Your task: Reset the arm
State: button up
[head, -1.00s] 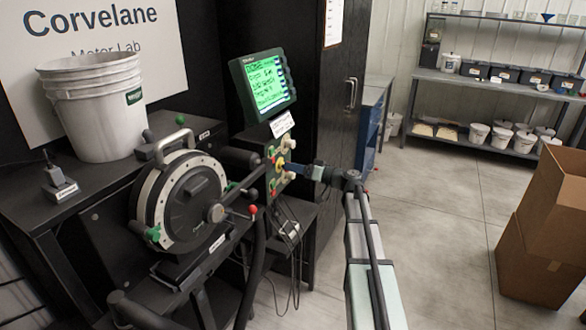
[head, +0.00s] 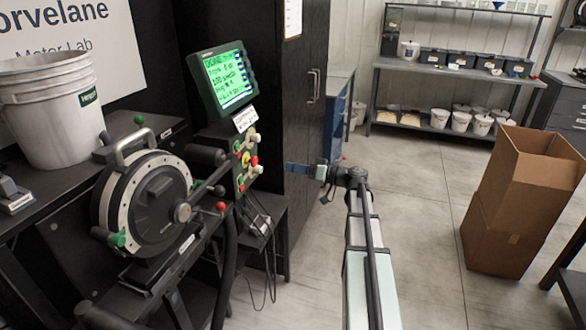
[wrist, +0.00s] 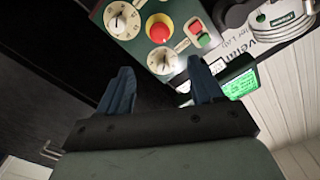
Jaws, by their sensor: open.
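My gripper (head: 287,167) is at the end of my extended arm, to the right of the control panel (head: 246,163) and apart from it. In the wrist view its two blue fingers (wrist: 163,88) are spread with nothing between them. The panel carries white knobs, a red button (wrist: 159,31) on a yellow surround, and small green and red switches (wrist: 199,32). The panel lies beyond the fingertips in the wrist view.
The seed meter drum (head: 150,205) stands left of the panel, with a lit green screen (head: 228,78) above. A white bucket (head: 52,110) is on the bench. A black cabinet (head: 300,120) stands behind my gripper. Cardboard boxes (head: 515,195) stand right; the floor between is clear.

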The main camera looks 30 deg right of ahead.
dwell(0.5)
jog(key=s+f+m+g+h, duration=0.3)
jog(key=s+f, duration=0.3)
jog(key=f, duration=0.5)
jog(key=s+f+m+g+h, duration=0.3)
jog(key=s+f+g, duration=0.15)
jog(key=f, duration=0.55)
jog(key=s+f+m+g+h, duration=0.35)
jog(key=s+f, duration=0.25)
jog(key=f, duration=0.5)
jog(key=s+a+f+n+g+h, duration=0.1)
jog(key=s+a+f+n+g, duration=0.1)
jog(key=s+a+f, duration=0.5)
jog(key=s+a+f+n+g+h, duration=0.1)
jog(key=s+a+f, duration=0.7)
jog(key=s, duration=0.8)
jog(key=s+a+f+n+g+h, duration=0.1)
jog(key=s+a+f+n+g, duration=0.3)
jog(key=s+a+f, duration=0.4)
jog(key=s+f+g, duration=0.1)
jog(key=s, duration=0.3)
jog(key=shift+s+a+g, duration=0.2)
jog(key=shift+s+g, duration=0.1)
jog(key=shift+s, duration=0.05)
jog(key=shift+r, duration=0.1)
